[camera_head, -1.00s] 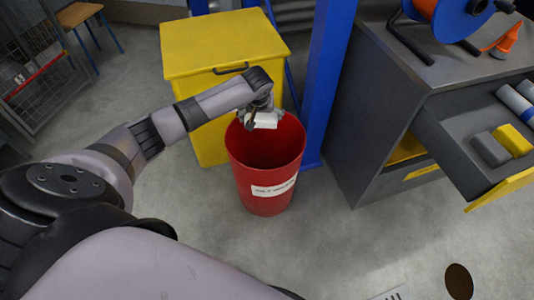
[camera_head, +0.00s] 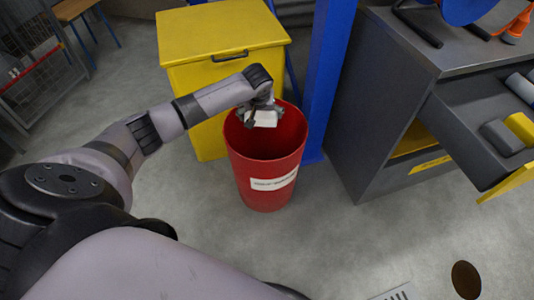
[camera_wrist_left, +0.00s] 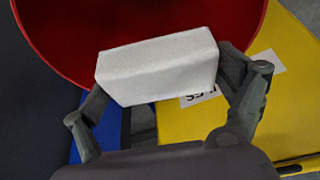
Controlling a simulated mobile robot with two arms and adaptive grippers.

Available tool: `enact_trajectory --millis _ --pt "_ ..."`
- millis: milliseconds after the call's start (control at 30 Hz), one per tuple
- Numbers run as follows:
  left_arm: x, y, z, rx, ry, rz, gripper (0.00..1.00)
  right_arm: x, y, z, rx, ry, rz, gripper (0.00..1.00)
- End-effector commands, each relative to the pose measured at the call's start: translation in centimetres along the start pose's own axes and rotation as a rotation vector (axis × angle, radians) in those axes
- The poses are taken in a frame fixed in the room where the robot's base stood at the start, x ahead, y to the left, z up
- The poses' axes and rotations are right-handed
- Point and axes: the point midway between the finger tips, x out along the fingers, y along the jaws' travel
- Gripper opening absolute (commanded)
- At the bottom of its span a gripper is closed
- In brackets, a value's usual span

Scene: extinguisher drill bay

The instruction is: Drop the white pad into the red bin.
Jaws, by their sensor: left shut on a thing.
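The white pad (camera_head: 266,117) is held in my left gripper (camera_head: 262,118), over the far part of the red bin's mouth. In the left wrist view the white pad (camera_wrist_left: 158,66) sits between the two fingers of my left gripper (camera_wrist_left: 158,80), which is shut on it. The red bin (camera_head: 262,178) stands upright on the floor with a white label on its front. Its open mouth and inner wall (camera_wrist_left: 190,18) lie behind the pad in the left wrist view. My right gripper is not in view.
A yellow cabinet (camera_head: 222,38) stands behind the bin, and a blue post (camera_head: 326,80) is just right of it. A grey cabinet (camera_head: 350,110) with an open drawer (camera_head: 462,120) holding several items stands at the right. The floor in front of the bin is clear.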

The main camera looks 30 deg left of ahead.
Motion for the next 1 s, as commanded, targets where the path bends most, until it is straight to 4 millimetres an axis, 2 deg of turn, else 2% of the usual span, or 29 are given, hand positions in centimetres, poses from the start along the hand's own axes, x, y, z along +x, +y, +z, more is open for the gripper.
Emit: enact_trajectory --millis 100,133,233,667,767,1000 --pt "-0.1 0.0 0.0 0.000 0.001 0.000 0.69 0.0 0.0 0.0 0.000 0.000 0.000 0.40" --pt "-0.1 0.0 0.0 0.000 0.001 0.000 0.92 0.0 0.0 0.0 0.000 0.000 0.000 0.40" --pt "-0.1 0.0 0.0 0.000 0.000 0.000 0.99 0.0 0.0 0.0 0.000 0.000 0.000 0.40" --pt "-0.5 0.0 -0.1 0.000 0.001 0.001 1.00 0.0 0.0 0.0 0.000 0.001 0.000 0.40" --pt "-1.8 0.1 -0.1 0.001 0.002 0.003 1.00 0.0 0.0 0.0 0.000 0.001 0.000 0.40" --pt "-6.9 0.1 -0.1 0.002 0.003 0.003 1.00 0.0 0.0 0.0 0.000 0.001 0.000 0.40"
